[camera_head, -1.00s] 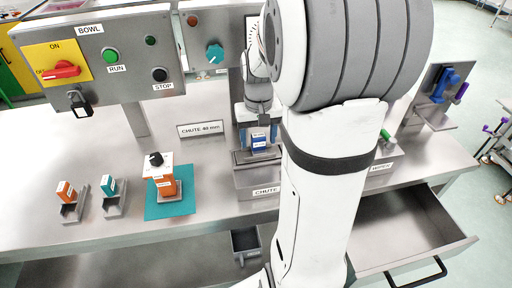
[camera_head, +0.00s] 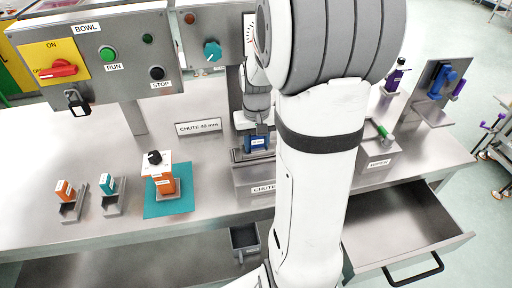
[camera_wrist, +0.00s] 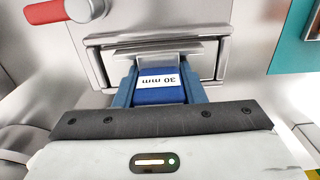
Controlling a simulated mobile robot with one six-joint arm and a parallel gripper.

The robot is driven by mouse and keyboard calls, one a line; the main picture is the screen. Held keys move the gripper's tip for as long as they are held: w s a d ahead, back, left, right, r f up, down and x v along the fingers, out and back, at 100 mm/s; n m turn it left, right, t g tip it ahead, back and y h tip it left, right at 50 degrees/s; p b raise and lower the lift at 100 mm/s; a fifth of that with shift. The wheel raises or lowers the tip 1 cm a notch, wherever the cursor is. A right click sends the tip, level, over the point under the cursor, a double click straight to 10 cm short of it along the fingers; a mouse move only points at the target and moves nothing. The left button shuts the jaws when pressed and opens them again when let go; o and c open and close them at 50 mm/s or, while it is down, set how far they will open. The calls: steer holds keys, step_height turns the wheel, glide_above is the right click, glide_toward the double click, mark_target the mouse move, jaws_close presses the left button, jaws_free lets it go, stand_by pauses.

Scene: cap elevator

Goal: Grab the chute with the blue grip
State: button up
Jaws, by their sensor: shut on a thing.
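The chute's blue grip (camera_head: 256,145) sits at the metal station marked CHUTE (camera_head: 258,178), mid-table. In the wrist view the blue grip (camera_wrist: 160,98) bears an upside-down "30 mm" label. The metal chute piece (camera_wrist: 160,50) lies just beyond it, in a metal frame. My gripper (camera_wrist: 160,82) is shut on the blue grip, with one blue finger along each side. In the head view my gripper (camera_head: 257,130) comes down onto the grip from above, and my arm hides the area to its right.
An orange-gripped piece (camera_head: 165,185) stands on a teal mat to the left. Orange (camera_head: 65,190) and teal-topped (camera_head: 107,186) pieces sit farther left. Control panels (camera_head: 105,55) rise behind. An open drawer (camera_head: 400,225) juts out at the front right.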

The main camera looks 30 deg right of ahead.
steer(key=shift+c, duration=1.3)
steer(key=shift+r, duration=0.15)
step_height(320, 180, up, 10)
steer(key=shift+f, duration=0.1)
